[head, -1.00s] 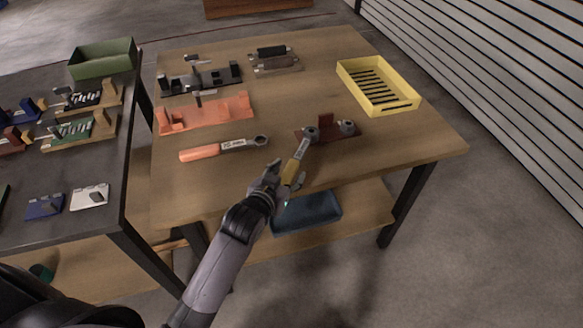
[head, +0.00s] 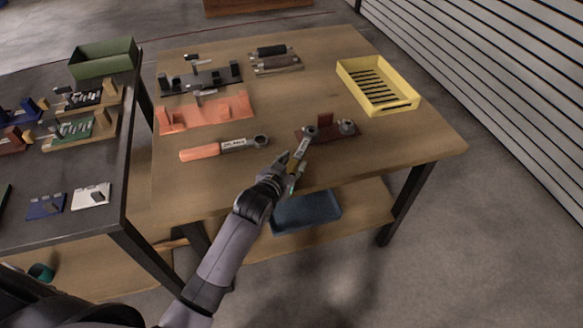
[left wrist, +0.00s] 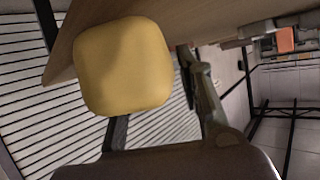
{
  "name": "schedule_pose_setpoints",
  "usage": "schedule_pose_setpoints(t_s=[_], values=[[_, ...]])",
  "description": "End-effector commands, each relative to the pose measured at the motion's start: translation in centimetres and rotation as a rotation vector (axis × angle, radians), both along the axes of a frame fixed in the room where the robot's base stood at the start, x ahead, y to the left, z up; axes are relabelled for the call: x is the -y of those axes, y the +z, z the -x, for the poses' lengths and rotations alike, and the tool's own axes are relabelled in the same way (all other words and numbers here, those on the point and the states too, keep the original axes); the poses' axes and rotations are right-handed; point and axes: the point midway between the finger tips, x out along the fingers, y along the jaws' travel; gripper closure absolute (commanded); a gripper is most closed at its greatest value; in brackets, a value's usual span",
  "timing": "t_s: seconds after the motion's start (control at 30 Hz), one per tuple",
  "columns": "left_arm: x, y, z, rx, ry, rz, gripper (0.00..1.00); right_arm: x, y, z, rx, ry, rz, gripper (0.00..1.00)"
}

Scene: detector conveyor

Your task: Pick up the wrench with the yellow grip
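The wrench with the yellow grip (head: 298,164) lies near the front edge of the wooden table (head: 205,185), its grip toward me and its metal ring end (head: 310,132) at the dark red fixture. My left gripper (head: 290,174) is at the yellow grip, with fingers on either side of it and partly hiding it. In the left wrist view the yellow grip (left wrist: 123,65) is large and close, covering part of one finger; the other finger stands apart from it. The gripper looks open. My right gripper is not in view.
An orange-handled wrench (head: 205,151) lies to the left. The dark red fixture (head: 340,135) stands just beyond the gripper. A yellow tray (head: 345,73) is at the back right, an orange fixture (head: 235,108) at the back left. The table's front right is clear.

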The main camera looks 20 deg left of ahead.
Motion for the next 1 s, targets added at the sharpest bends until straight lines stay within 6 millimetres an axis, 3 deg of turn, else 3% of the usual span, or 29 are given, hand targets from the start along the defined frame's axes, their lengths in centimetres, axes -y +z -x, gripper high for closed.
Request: schedule_pose_setpoints(t_s=[0.47,1.0], values=[[0.01,0.0,0.02,0.0,0.0,0.0,1.0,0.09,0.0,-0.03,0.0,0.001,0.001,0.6],[0.02,0.14,-0.02,0.003,0.0,0.0,1.0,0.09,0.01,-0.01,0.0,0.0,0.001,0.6]])
